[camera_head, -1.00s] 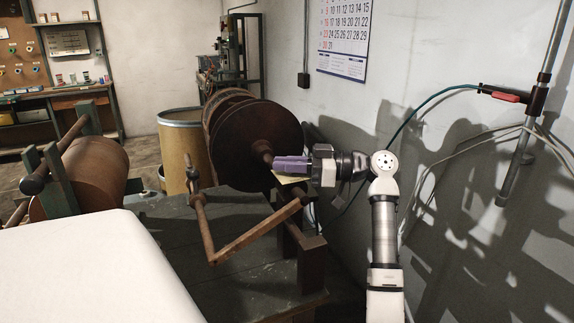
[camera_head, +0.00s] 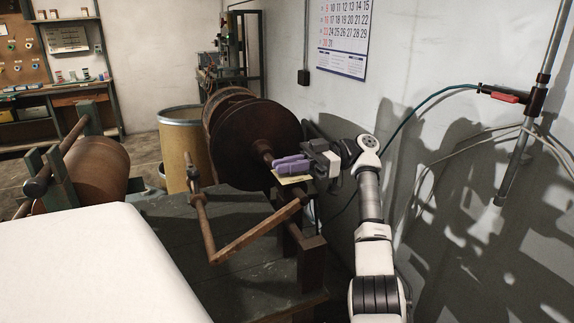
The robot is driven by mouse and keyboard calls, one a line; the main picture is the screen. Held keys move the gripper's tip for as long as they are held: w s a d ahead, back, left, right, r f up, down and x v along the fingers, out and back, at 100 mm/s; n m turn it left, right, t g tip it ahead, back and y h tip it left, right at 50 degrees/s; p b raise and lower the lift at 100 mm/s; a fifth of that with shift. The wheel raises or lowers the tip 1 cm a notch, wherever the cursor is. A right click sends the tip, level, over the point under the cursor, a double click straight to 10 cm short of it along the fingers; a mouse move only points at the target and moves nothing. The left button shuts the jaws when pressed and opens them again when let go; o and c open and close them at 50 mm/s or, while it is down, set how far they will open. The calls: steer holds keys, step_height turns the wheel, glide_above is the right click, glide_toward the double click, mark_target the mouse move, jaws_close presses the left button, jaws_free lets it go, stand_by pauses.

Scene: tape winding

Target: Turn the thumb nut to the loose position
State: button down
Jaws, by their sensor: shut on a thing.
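My gripper (camera_head: 280,163), with purple fingers, is at the near end of the shaft (camera_head: 264,150) that sticks out of the large dark reel (camera_head: 255,128). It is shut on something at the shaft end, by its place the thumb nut. The nut is hidden by the fingers, so I cannot see its shape or its turn. A pale yellow card or plate (camera_head: 293,180) shows just below the fingers.
The wall with a calendar (camera_head: 345,35) is close on the right. A white surface (camera_head: 95,265) fills the lower left, and a drum (camera_head: 182,140) stands behind.

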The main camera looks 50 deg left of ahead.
steer(key=shift+f, duration=0.15)
steer(key=c, duration=1.6)
jaws_free()
step_height(320, 180, up, 20)
steer(key=p, duration=0.6)
steer(key=shift+p, duration=0.3)
